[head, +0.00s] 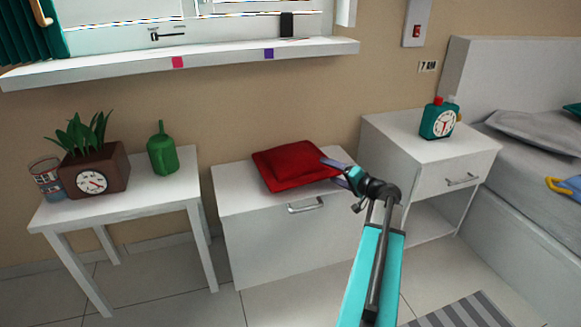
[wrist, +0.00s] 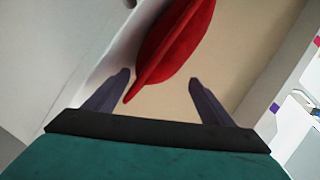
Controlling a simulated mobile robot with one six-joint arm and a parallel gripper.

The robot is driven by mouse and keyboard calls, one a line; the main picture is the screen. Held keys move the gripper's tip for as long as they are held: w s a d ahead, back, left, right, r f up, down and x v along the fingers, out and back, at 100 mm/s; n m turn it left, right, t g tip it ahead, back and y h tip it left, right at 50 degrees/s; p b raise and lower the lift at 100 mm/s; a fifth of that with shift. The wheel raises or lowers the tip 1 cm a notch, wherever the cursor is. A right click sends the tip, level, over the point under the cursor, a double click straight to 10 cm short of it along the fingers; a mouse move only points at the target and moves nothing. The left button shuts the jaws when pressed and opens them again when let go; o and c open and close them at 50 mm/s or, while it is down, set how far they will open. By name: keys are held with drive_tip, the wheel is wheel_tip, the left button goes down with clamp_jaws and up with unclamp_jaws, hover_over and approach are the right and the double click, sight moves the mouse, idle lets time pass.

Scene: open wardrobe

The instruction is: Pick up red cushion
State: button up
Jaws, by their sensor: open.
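The red cushion (head: 295,165) lies flat on top of a low white cabinet (head: 285,229) in the head view. My gripper (head: 336,173) is at the cushion's right edge, coming in from the right. In the wrist view the cushion (wrist: 175,45) is seen edge-on, and its near corner reaches into the gap between my two fingers (wrist: 160,84). The fingers stand apart on either side of that corner, and neither visibly presses on it.
A white nightstand (head: 405,158) with a teal clock (head: 439,120) stands right of the cabinet, beside the bed (head: 520,175). A windowsill (head: 215,57) juts out above.

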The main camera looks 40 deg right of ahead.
sight(322, 168)
drive_tip(key=shift+w+f, duration=0.2)
drive_tip(key=shift+w, duration=0.95)
drive_tip(key=shift+w+f, duration=0.1)
drive_tip(key=w+b, duration=0.1)
drive_tip(key=w+f+b, duration=0.1)
drive_tip(key=w, duration=0.1)
drive_tip(key=shift+w+d, duration=0.15)
drive_tip(key=shift+w, duration=0.8)
drive_tip(key=shift+r, duration=0.1)
drive_tip(key=c, duration=0.8)
drive_tip(key=shift+r, duration=0.15)
